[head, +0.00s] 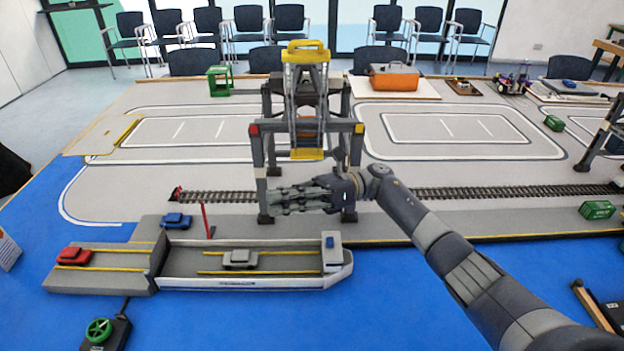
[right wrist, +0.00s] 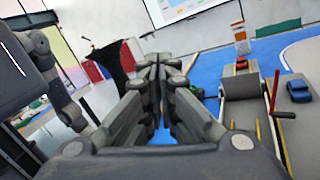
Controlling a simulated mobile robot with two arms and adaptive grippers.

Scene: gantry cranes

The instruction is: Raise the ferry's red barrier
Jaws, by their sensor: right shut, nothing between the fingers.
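The ferry (head: 290,282) lies on the blue surface at the front, with a grey car (head: 240,259) on its deck. The red barrier (head: 206,222) is a thin bar near the ferry's left end, and it stands nearly upright. It also shows upright at the right of the right wrist view (right wrist: 274,92). My right gripper (head: 272,199) is shut and empty, in front of the gantry crane's legs, to the right of the barrier and apart from it. Its closed fingers fill the middle of the right wrist view (right wrist: 160,68). My left gripper is not in view.
A ramp with a red car (head: 74,256) adjoins the ferry's left end. A blue car (head: 176,221) stands on the quay left of the barrier. The gantry crane (head: 257,160) stands over the rail track (head: 450,192). A green handwheel (head: 98,330) is at front left.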

